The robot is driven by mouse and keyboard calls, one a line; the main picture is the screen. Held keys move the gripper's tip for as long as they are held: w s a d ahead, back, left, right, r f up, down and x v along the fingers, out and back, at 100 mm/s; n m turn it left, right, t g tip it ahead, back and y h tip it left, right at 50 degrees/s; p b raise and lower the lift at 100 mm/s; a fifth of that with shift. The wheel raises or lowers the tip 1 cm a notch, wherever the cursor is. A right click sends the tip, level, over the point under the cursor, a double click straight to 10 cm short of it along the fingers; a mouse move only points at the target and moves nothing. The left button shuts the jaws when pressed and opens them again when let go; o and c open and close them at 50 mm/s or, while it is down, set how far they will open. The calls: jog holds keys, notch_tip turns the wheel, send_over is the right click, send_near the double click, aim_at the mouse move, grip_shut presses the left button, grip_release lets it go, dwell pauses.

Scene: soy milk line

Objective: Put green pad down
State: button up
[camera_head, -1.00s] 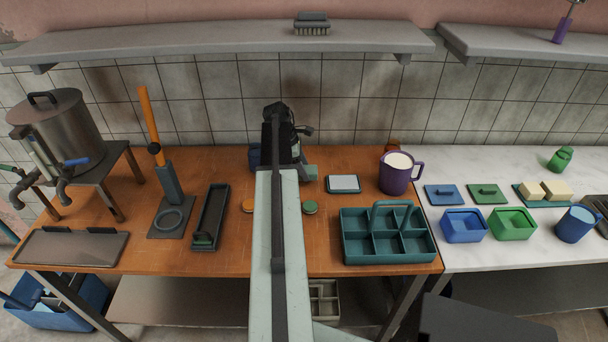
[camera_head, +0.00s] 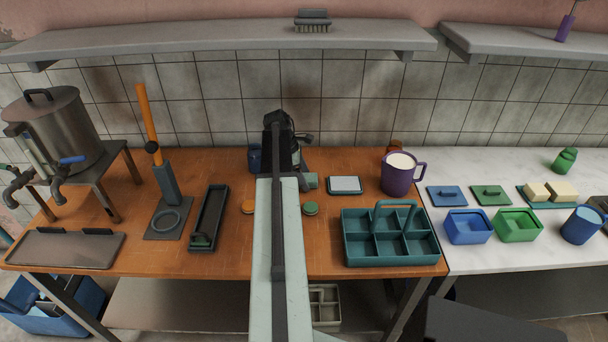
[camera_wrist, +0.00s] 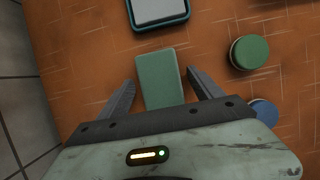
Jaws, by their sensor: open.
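The green pad (camera_wrist: 160,80) is a flat-faced, pale green rectangular block. In the wrist view it lies between the two fingers of my gripper (camera_wrist: 162,92), with a gap on each side. Its near end is hidden by the gripper body. My gripper is open, over the orange table. In the head view the pad (camera_head: 311,181) shows just right of my gripper, partly hidden by it. I cannot tell for sure whether its underside rests fully on the table.
A white-topped tray (camera_head: 345,185) and a round green piece (camera_wrist: 250,52) are close by. A round blue piece (camera_wrist: 265,110) is partly hidden by the gripper. A purple mug (camera_head: 398,174) and a teal divided caddy (camera_head: 388,257) stand to the right. The wall is close behind.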

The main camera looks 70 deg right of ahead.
jog(key=p+v, duration=1.1)
jog(key=v, duration=0.1)
jog(key=w+a+m+t, duration=0.1)
jog(key=w+a+t, duration=0.1)
jog(key=w+a, duration=2.2)
jog(key=w+a+f+m+t+y, duration=0.1)
jog(key=w+a+m+t, duration=0.1)
jog(key=a, duration=3.8)
jog(key=shift+w+f+m+y, duration=0.25)
jog(key=shift+w+m+y, duration=0.1)
jog(key=shift+m, duration=0.25)
